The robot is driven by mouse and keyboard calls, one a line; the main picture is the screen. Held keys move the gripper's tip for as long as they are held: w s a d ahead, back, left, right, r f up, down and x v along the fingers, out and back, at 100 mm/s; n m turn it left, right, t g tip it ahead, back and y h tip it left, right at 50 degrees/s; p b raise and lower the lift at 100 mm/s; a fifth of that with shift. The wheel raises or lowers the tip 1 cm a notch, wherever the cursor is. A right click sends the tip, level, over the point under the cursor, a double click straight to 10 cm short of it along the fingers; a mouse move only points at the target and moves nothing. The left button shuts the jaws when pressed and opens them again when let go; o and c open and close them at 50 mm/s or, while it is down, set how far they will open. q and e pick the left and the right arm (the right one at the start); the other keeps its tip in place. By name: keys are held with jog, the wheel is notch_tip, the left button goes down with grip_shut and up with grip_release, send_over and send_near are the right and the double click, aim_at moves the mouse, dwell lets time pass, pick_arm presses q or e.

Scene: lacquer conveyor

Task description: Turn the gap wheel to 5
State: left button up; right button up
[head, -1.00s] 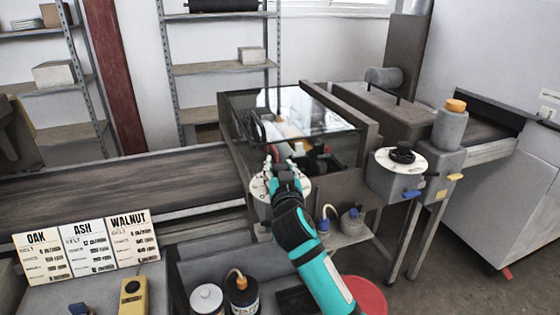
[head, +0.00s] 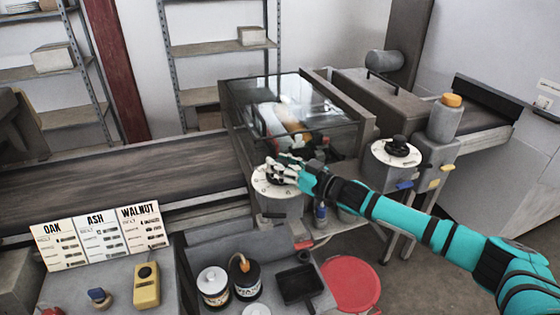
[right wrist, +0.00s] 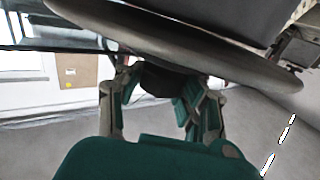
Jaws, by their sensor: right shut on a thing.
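A wheel with a white round dial (head: 276,191) sits on a grey post at the front of the glass-covered machine. My right gripper (head: 275,171) is on this wheel and hides most of its knob. In the right wrist view its fingers (right wrist: 162,95) are on either side of a dark knob (right wrist: 165,82), under the dial's rim. A second wheel, a black knob on a white dial (head: 397,152), stands to the right, free of my gripper. The dial marks are too small to read, so I cannot tell the setting or which wheel is labelled gap. My left gripper is not in view.
The glass hood (head: 300,105) stands just behind the wheel. The dark conveyor belt (head: 110,178) runs off to the left. Cards for oak, ash and walnut (head: 97,237), cans (head: 213,284) and a black tray (head: 299,284) are in front. A red round thing (head: 350,285) is low at right.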

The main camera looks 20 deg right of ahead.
jog(key=n+g+y, duration=0.2)
jog(key=y, duration=0.1)
jog(key=shift+w+d+n+g, duration=0.1)
jog(key=shift+d+n+g, duration=0.05)
jog(key=shift+n+g, duration=0.2)
jog(key=shift+f+n+g+y+b, duration=0.1)
jog(key=shift+n+g+y+b, duration=0.6)
jog(key=shift+g+y, duration=0.15)
jog(key=n+g+y+b, duration=0.2)
jog(key=g+b, duration=0.1)
jog(key=b, duration=0.1)
jog(key=shift+f+n+g, duration=0.15)
jog(key=shift+n+g, duration=0.1)
jog(key=shift+g, duration=0.05)
jog(key=shift+r+n+g+y+b, duration=0.3)
jog(key=shift+n+g+b, duration=0.4)
jog(key=shift+g+b, duration=0.3)
jog(key=o, duration=1.2)
